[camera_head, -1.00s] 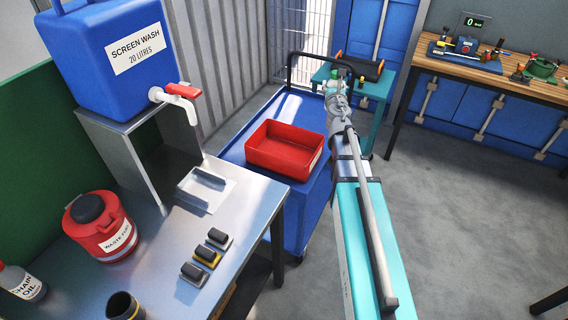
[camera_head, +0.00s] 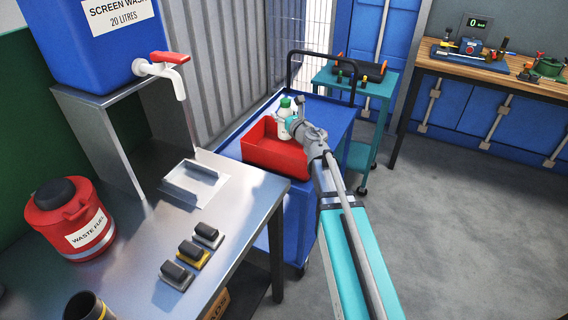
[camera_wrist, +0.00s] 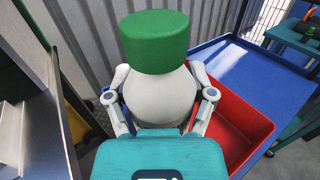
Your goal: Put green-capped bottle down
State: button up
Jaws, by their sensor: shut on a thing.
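The green-capped bottle (camera_head: 285,118) is white with a green cap. My gripper (camera_head: 296,124) is shut on it and holds it upright, over or just behind the red bin in the head view. In the wrist view the bottle (camera_wrist: 158,75) fills the middle between the fingers of my gripper (camera_wrist: 160,100). The red bin (camera_wrist: 238,115) lies to its right there. The bottle's base is hidden in both views.
The red bin (camera_head: 270,160) stands on a blue trolley (camera_head: 332,112). A steel bench (camera_head: 225,215) at the left carries an empty metal holder (camera_head: 195,184), a red waste fuel can (camera_head: 68,222) and a blue screen wash container (camera_head: 90,50) on a stand.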

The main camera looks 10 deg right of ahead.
jog(key=shift+s+a+f+y, duration=0.1)
jog(key=shift+a+f+y, duration=0.2)
jog(key=shift+a+f, duration=0.2)
jog(key=shift+n, duration=0.3)
jog(key=w+d+f+b, duration=0.2)
jog(key=w+f+b, duration=0.7)
jog(key=w, duration=0.3)
jog(key=shift+w+d, duration=0.4)
jog(key=shift+w+f+b, duration=0.2)
jog(key=shift+f+b, duration=0.8)
jog(key=shift+b, duration=0.1)
jog(key=shift+w+f+b, duration=0.2)
jog(key=shift+f+b, duration=0.75)
jog(key=shift+b, duration=0.15)
